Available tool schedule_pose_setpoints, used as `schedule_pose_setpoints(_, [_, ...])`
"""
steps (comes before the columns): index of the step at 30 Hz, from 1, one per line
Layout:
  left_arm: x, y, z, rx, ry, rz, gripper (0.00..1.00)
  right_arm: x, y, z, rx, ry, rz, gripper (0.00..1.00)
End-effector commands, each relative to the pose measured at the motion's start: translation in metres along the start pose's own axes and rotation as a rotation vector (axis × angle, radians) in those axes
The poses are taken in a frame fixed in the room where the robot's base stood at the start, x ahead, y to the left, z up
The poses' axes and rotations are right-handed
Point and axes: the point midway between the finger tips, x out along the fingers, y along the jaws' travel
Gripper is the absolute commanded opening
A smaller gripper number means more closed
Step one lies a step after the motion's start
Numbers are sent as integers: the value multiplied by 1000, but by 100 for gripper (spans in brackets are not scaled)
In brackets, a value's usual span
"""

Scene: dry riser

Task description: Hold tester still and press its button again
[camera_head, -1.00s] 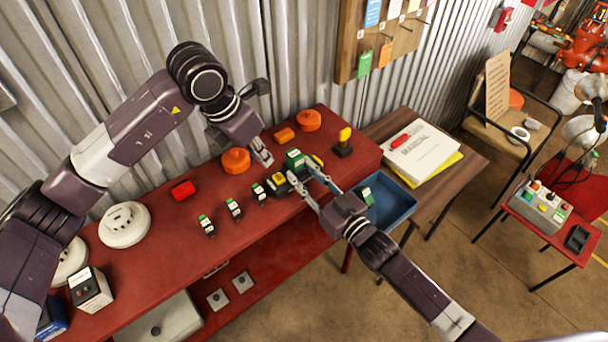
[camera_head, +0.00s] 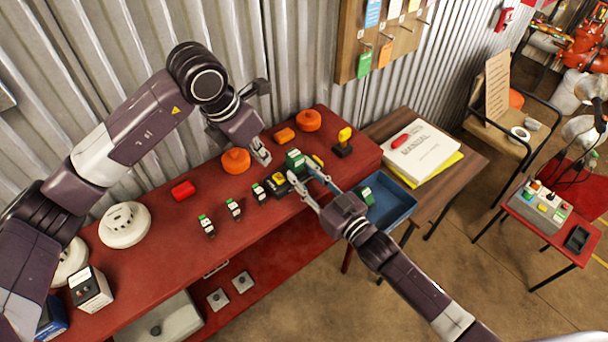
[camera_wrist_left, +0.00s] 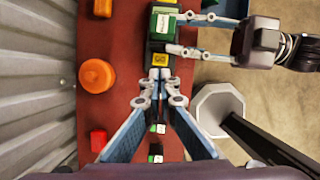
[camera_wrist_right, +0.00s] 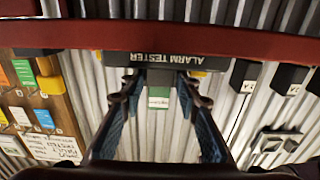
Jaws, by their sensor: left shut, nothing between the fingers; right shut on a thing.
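The dark alarm tester (camera_wrist_right: 180,60) lies on the red bench, its lettering upside down in the right wrist view. A yellow button (camera_wrist_left: 160,59) shows on its top, and a green block with a white label (camera_head: 294,159) stands at it. My right gripper (camera_head: 308,176) is shut with its fingers on either side of this green block; the block shows between them in the right wrist view (camera_wrist_right: 158,97). My left gripper (camera_wrist_left: 160,76) is shut and empty, fingertips pointing at the yellow button from close by. I cannot tell whether they touch it.
Several small black, green-topped blocks (camera_head: 234,208) stand in a row on the red bench (camera_head: 160,262). An orange dome (camera_head: 236,161) is behind the tester. A blue tray (camera_head: 398,206) and a manual (camera_head: 423,150) are at the right. The corrugated wall (camera_head: 130,60) stands behind.

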Motion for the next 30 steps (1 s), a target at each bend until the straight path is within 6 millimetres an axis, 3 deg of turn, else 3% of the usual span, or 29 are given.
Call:
schedule_pose_setpoints(14, [1,0,1,22,-14,-2,0,0,0,0,0,0,0,0])
schedule_pose_setpoints(22, [7,0,15,338,-194,12,0,0,0,0,0,-1,0,0])
schedule_pose_setpoints(30, [0,-1,32,693,-385,109,0,0,0,0,0,-1,0,0])
